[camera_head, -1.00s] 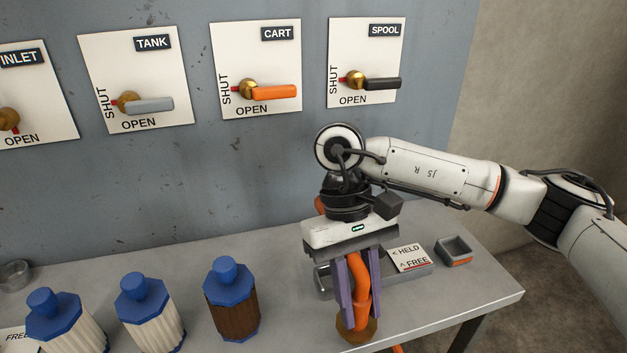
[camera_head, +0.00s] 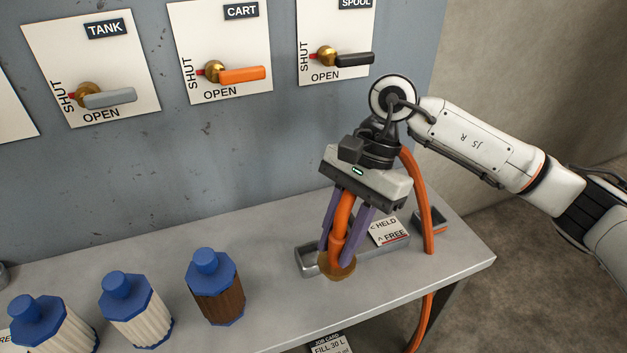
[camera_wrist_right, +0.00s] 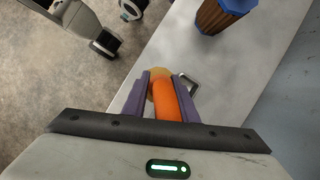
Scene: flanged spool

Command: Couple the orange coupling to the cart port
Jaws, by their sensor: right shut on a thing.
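My right gripper (camera_head: 343,246) is shut on the orange coupling (camera_head: 342,222), with a purple finger on either side of it. The coupling's brass end (camera_head: 337,265) points down, in front of the grey tray on the bench. The coupling also shows between the fingers in the right wrist view (camera_wrist_right: 167,100). Its orange hose (camera_head: 420,200) arches behind the wrist and hangs past the bench edge. The CART panel (camera_head: 222,52) on the wall has an orange lever (camera_head: 242,75) on a brass valve. I cannot make out the cart port. My left gripper is out of view.
The TANK panel (camera_head: 90,65) and SPOOL panel (camera_head: 336,40) flank the CART one. Several blue-capped bottles, including a brown one (camera_head: 218,290), stand on the bench (camera_head: 275,260). A job card (camera_head: 330,345) shows below.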

